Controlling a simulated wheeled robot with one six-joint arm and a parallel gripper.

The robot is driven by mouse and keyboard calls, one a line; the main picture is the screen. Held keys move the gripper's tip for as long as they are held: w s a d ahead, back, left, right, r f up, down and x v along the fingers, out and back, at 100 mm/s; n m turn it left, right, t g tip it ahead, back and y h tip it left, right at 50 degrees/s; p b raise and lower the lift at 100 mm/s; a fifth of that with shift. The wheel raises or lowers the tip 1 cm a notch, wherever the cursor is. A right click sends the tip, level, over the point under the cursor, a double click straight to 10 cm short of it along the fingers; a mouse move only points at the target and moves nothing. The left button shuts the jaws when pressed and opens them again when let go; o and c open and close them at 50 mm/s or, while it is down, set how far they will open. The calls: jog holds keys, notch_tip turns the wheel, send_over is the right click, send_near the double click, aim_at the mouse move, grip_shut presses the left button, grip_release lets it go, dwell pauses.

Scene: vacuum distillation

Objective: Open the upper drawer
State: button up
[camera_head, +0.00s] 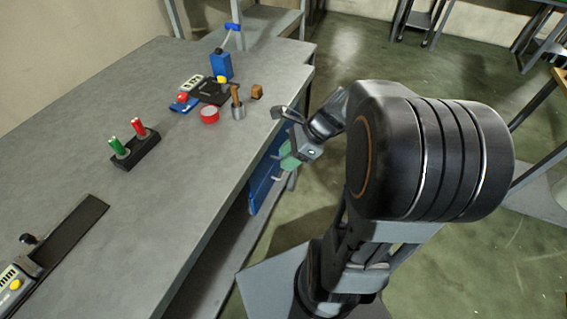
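A blue drawer unit (262,182) sits under the right edge of the grey workbench, and its front is seen at a steep angle. Small pale handles stick out from it near its right side. I cannot clearly tell the upper drawer from the lower one, and no drawer visibly stands out from the unit. My gripper (291,133) is beside the bench edge, above and close to the handles. Its two fingers are spread apart with nothing seen between them. A green part (290,156) shows just below the gripper. My arm hides the area to the right.
Open floor lies behind my arm.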

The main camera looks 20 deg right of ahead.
jog(key=w+d+f+m+t+y+b, duration=0.25)
jog(key=d+f+m+t+b, duration=0.35)
jog(key=m, duration=0.6)
jog(key=w+d+f+m+t+y+b, duration=0.1)
jog(key=w+d+f+m+t+b, duration=0.3)
jog(key=d+f+m, duration=0.6)
jog(key=shift+m+h, duration=0.25)
jog(key=shift+m, duration=0.45)
jog(key=b+x, duration=0.1)
jog(key=x, duration=0.3)
jog(key=r+b+x, duration=0.1)
jog(key=x, duration=0.4)
jog(key=a+b+x, duration=0.1)
jog(key=b+x, duration=0.1)
jog(key=x, duration=0.2)
jog(key=shift+s+a+r, duration=0.2)
jog(key=shift+a, duration=0.05)
jog(key=shift+c, duration=0.2)
grip_shut()
